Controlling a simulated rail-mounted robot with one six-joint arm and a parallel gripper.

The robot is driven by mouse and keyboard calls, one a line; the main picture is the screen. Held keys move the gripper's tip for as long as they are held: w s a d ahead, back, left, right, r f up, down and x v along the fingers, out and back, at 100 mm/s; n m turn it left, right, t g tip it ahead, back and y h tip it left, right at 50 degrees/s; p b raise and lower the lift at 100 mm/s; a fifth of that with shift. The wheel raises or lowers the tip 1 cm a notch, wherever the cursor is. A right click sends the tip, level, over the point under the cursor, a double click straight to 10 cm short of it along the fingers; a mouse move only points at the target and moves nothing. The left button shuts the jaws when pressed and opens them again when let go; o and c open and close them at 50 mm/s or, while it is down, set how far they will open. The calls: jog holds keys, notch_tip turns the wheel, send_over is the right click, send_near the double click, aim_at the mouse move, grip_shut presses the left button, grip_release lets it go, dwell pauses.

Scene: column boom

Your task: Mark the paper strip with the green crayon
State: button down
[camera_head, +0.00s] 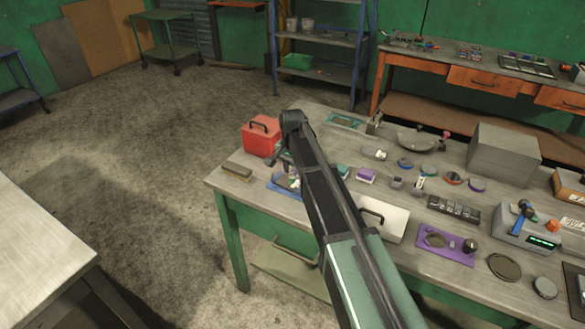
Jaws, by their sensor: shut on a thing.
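My gripper (287,172) is small and partly hidden at the end of my arm, low over the left part of the workbench. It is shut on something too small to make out. Just below it lies a flat blue item (277,185) with a pale patch, partly covered by my wrist. I cannot tell whether the pale patch is the paper strip, or whether the gripper touches it. I cannot pick out a green crayon.
A red box (261,137) stands behind and left of my gripper, close to my wrist. A brown brush-like block (237,170) lies left, near the bench edge. Right of my arm are a purple box (366,175), a handled white case (382,219) and many small items.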

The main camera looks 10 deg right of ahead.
notch_tip(320, 180, down, 2)
jog(key=shift+f+b, duration=0.1)
jog(key=shift+b, duration=0.6)
jog(key=shift+w+d+r+p, duration=0.25)
jog(key=shift+w+r+p, duration=0.05)
jog(key=shift+w, duration=0.1)
jog(key=shift+w+d, duration=1)
jog(key=shift+w, duration=0.15)
jog(key=shift+s+a, duration=0.1)
jog(key=shift+s, duration=0.15)
jog(key=shift+s+a, duration=1.05)
jog(key=shift+s, duration=0.2)
jog(key=shift+w+d, duration=0.75)
jog(key=shift+w, duration=0.3)
jog(key=shift+w+d, duration=0.2)
jog(key=shift+w, duration=0.05)
jog(key=shift+s+a, duration=0.5)
jog(key=shift+s, duration=0.2)
jog(key=shift+s+a, duration=0.5)
jog(key=shift+s, duration=0.15)
jog(key=shift+w+d, duration=0.1)
jog(key=shift+w, duration=0.15)
jog(key=shift+w+d, duration=1)
jog(key=shift+w, duration=0.2)
jog(key=shift+w+d+r+p, duration=0.15)
jog(key=shift+d+r+p, duration=0.05)
jog(key=shift+r+p, duration=0.15)
notch_tip(320, 180, up, 7)
jog(key=p, duration=0.6)
jog(key=shift+p, duration=0.4)
